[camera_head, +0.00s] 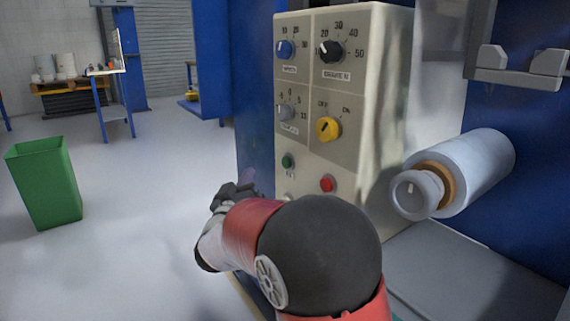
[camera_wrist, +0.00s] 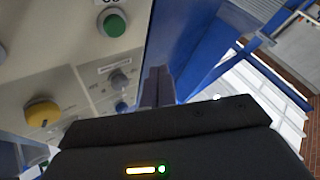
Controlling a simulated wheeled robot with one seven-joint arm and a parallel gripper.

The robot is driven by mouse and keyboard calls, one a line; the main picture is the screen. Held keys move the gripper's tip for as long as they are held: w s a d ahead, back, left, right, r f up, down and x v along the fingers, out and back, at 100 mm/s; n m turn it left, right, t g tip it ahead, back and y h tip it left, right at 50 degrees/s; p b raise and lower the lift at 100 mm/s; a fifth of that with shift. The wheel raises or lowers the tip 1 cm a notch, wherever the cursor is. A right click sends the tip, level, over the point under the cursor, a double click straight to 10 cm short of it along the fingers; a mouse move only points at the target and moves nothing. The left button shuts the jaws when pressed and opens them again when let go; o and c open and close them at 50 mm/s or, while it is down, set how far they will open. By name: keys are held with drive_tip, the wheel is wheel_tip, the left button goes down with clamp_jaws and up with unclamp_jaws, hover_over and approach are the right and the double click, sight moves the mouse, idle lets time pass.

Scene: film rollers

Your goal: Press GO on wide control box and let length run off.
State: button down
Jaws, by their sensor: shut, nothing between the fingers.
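The cream control box (camera_head: 391,110) stands upright at centre in the head view. Its face carries a blue knob (camera_head: 285,50), a black knob (camera_head: 330,52), a grey knob (camera_head: 286,112) and a yellow OFF/ON knob (camera_head: 328,129). Below are a green button (camera_head: 288,160) and a red button (camera_head: 328,184); the green one's label is too small to read. My gripper (camera_head: 246,178) is left of the box's lower face, partly behind my arm. In the wrist view the shut, empty fingers (camera_wrist: 158,74) are apart from the green button (camera_wrist: 112,23).
A pale film roll (camera_head: 478,168) on an orange-brown core juts out right of the box, above a grey surface (camera_head: 470,275). A green bin (camera_head: 45,182) stands on the open floor at left. A blue-legged bench (camera_head: 103,72) is far back.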

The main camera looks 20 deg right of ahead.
drive_tip(key=w+d, duration=0.2)
drive_tip(key=d, duration=0.5)
drive_tip(key=shift+w, duration=0.15)
drive_tip(key=shift+d+b, duration=0.15)
drive_tip(key=shift+b, duration=0.2)
idle(1.6)
drive_tip(key=shift+w+d, duration=0.15)
drive_tip(key=shift+d, duration=0.15)
drive_tip(key=shift+w+d+b, duration=0.15)
drive_tip(key=shift+d+b, duration=0.15)
drive_tip(key=shift+d, duration=0.15)
idle(0.6)
drive_tip(key=shift+a, duration=0.15)
drive_tip(key=shift+s+a, duration=0.3)
drive_tip(key=shift+a, duration=0.4)
drive_tip(key=shift+a, duration=0.1)
drive_tip(key=a, duration=0.1)
drive_tip(key=s+a, duration=0.1)
drive_tip(key=a, duration=0.2)
drive_tip(key=shift+s+a, duration=0.25)
drive_tip(key=shift+s, duration=0.05)
